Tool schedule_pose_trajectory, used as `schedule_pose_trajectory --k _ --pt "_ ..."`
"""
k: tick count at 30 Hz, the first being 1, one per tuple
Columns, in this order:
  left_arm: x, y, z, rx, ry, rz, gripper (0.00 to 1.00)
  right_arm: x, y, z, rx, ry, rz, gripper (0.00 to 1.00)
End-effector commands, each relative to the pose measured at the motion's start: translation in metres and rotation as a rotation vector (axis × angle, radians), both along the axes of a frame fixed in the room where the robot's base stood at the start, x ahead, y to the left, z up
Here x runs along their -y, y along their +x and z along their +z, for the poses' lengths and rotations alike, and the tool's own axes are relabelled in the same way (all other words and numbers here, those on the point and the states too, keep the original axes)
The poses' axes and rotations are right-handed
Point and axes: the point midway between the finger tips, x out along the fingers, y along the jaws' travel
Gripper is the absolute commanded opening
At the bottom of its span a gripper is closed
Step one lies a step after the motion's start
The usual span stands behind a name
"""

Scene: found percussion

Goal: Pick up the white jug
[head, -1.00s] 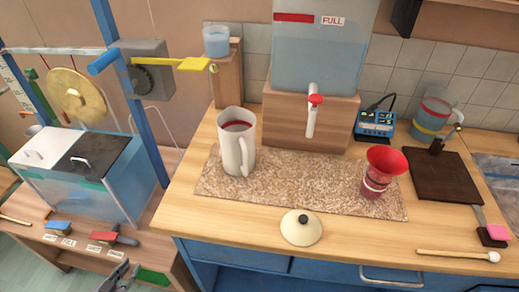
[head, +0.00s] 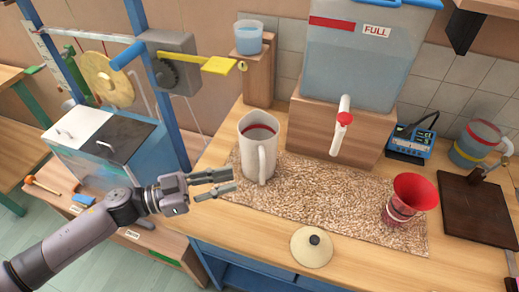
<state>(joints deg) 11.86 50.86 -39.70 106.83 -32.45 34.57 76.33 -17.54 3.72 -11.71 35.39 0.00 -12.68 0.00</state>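The white jug (head: 253,147) stands upright on a speckled brown mat (head: 330,205) on the wooden counter. Its handle faces the front of the counter, and a red band shows inside near its rim. My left gripper (head: 226,182) is just left of and in front of the jug, with its fingers pointing right toward it. The two fingers are apart with nothing between them. In this view a small gap shows between the fingertips and the jug. My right gripper is not in view.
A round cream lid (head: 311,247) with a black knob lies in front of the mat. A red funnel cup (head: 410,197) stands at the mat's right end. A water tank (head: 363,60) with a red-handled tap (head: 342,122) is behind. A wooden stand (head: 259,80) rises behind the jug.

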Motion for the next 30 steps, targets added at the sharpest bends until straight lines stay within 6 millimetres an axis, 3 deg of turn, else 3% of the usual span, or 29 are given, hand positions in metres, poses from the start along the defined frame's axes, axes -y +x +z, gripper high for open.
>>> schedule_pose_trajectory --k 3,13,21,30 --pt "0.022 0.008 0.004 0.001 -0.004 0.000 0.21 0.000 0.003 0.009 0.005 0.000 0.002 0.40" --pt "0.047 0.017 0.003 -0.001 -0.001 0.002 0.21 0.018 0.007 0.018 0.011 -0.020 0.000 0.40" --pt "0.082 0.031 0.004 0.001 -0.002 0.002 0.21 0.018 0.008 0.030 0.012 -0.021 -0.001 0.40" --pt "0.086 0.033 0.001 0.000 0.000 0.003 0.21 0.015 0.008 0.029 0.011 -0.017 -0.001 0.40"
